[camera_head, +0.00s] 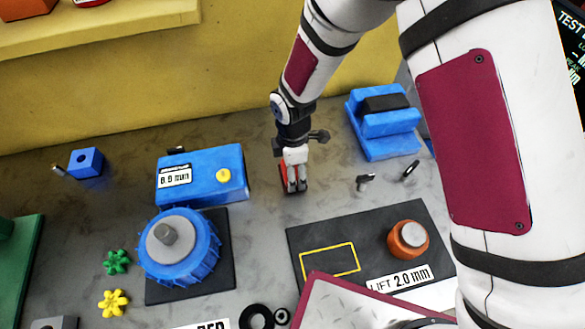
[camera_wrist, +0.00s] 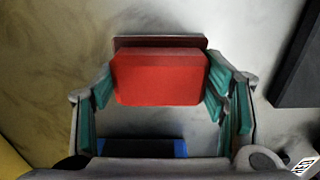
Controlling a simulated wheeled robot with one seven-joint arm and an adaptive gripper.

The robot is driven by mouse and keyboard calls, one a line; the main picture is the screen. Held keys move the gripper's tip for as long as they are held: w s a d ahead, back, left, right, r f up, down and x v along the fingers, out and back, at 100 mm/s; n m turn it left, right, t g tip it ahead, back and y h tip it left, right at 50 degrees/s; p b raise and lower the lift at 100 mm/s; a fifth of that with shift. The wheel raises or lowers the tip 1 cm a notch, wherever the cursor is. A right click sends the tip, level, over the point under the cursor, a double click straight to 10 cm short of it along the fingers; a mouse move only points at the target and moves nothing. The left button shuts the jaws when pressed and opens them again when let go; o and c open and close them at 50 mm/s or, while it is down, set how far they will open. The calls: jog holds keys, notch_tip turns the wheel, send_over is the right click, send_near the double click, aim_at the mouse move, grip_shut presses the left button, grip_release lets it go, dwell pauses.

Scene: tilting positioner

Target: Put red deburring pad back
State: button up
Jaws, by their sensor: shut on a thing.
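The red deburring pad (camera_wrist: 158,78) is between the fingers of my gripper (camera_wrist: 160,92) in the wrist view, with teal finger pads against its left and right sides. A thin dark red-brown edge shows just behind the pad. In the head view my gripper (camera_head: 294,186) points down at the grey table, behind the dark mat, and the red pad (camera_head: 284,178) shows partly behind the fingers. Whether the pad touches the table cannot be told. A yellow rectangle outline (camera_head: 329,260) on the dark mat (camera_head: 375,222) is empty.
An orange knob (camera_head: 408,240) stands on the mat by a "LIFT 2.0 mm" label. A blue box (camera_head: 201,175) and a blue ribbed dial (camera_head: 179,249) stand left. A blue block (camera_head: 383,124) stands behind right. Small dark parts (camera_head: 365,181) lie right of my gripper.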

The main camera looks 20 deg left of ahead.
jog(key=shift+f, duration=0.15)
jog(key=o, duration=1.1)
notch_tip(320, 180, up, 12)
jog(key=b, duration=0.2)
jog(key=shift+r, duration=0.2)
